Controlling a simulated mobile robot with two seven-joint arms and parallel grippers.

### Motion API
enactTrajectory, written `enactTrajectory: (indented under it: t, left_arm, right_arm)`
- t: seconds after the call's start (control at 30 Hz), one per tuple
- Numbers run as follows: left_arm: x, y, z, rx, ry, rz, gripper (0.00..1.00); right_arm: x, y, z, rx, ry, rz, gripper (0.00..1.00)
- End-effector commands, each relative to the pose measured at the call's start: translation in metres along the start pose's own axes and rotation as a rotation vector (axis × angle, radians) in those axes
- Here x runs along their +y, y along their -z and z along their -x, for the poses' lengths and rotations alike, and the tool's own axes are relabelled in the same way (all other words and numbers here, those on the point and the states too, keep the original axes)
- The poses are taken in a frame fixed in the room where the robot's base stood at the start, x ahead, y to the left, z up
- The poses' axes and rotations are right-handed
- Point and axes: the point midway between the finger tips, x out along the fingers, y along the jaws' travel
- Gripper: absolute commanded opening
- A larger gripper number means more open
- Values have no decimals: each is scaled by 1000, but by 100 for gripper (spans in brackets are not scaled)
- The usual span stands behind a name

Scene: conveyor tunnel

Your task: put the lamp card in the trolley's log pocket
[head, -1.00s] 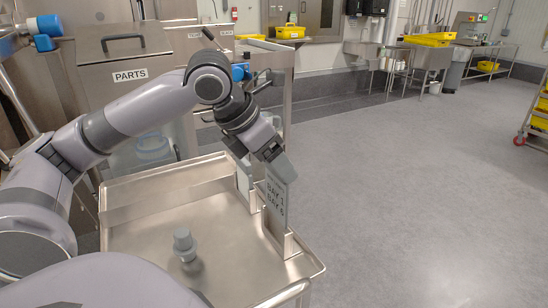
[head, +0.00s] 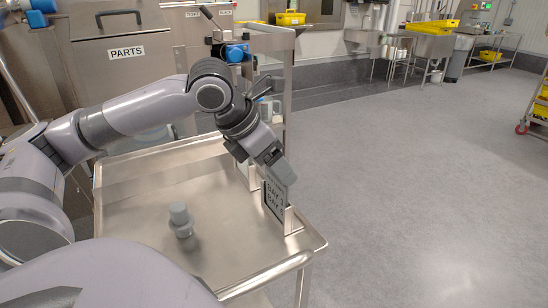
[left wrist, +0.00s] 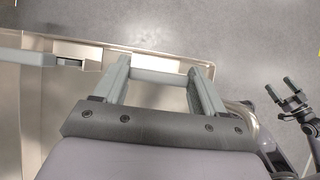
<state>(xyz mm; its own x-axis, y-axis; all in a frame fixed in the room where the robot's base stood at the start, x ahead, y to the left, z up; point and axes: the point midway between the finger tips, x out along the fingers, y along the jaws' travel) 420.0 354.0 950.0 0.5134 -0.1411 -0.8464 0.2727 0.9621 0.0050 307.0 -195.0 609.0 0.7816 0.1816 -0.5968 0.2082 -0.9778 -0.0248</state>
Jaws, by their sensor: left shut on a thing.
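The lamp card (head: 276,197), a grey plate with dark lettering, stands upright at the trolley's right edge. My left gripper (head: 270,158) is shut on its top and points down. In the left wrist view the card's edge (left wrist: 157,77) spans between the two fingers. The log pocket (head: 290,219) is a pale metal holder on the rim of the trolley (head: 215,245). The card's lower part appears to be within the pocket; its bottom edge is hidden. My right gripper (left wrist: 291,94) shows only in the left wrist view, its fingers apart and empty.
A grey stepped knob-like piece (head: 180,220) stands on the trolley top. A cabinet marked PARTS (head: 125,75) is behind the trolley. Open floor (head: 430,180) lies to the right, with yellow bins (head: 430,30) on sinks farther back.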

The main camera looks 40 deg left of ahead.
Motion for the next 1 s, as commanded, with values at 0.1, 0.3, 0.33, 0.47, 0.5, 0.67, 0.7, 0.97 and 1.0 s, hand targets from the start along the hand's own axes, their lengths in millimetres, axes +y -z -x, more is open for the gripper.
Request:
enactTrajectory:
  t: [0.1,0.3,0.33,0.47,0.5,0.67,0.7,0.97,1.0]
  left_arm:
    - [0,4,-6,1,-1,0,16]
    - [0,3,-5,2,-1,0,81]
    - [0,3,-5,2,0,-1,90]
    - [0,3,-5,1,0,0,100]
    - [0,3,-5,1,0,0,100]
    - [0,3,-4,1,0,0,100]
    - [0,3,-4,1,0,0,100]
    - [1,2,28,0,-6,-1,100]
    - [1,2,34,1,-5,-1,100]
  right_arm:
    - [0,-3,-3,1,0,0,100]
    - [0,-2,-2,2,1,0,100]
    - [0,-2,-2,2,1,0,100]
    - [0,-2,-2,2,0,0,100]
    - [0,-2,-2,2,0,0,100]
    - [0,-2,-2,0,1,-2,100]
    - [0,-2,-1,-6,1,-5,100]
    - [-4,17,6,-1,17,-8,100]
    - [-4,17,6,-2,17,-8,100]
